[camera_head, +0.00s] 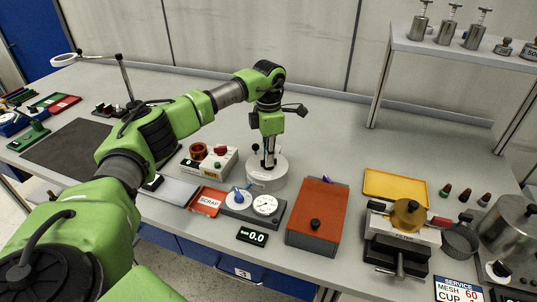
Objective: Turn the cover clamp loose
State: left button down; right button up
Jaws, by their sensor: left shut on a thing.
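A pale round housing (266,181) stands upright on the bench near the middle of the head view. A small black knob (254,148) stands up at its left side. My left gripper (268,163) points straight down onto the top of this housing. It is shut on a small part there, which looks to be the cover clamp. The fingers largely hide that part, so its shape and angle cannot be made out. My right gripper is not in view.
In front are a red scrap tray (208,201) and a dial unit (265,205). A red-topped box (318,205), a yellow tray (398,185) and a vise (397,250) stand right. The bench behind is clear.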

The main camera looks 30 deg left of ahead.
pick_arm(q)
jog(key=n+p, duration=0.1)
jog(key=n, duration=0.4)
jog(key=shift+r+n, duration=0.15)
jog(key=shift+n, duration=0.15)
jog(key=n+p, duration=0.1)
jog(key=n, duration=0.4)
jog(key=shift+w+n, duration=0.1)
jog(key=shift+n, duration=0.2)
jog(key=c, duration=2.2)
grip_release()
jog(key=shift+o, duration=0.2)
notch_tip(320, 180, up, 12)
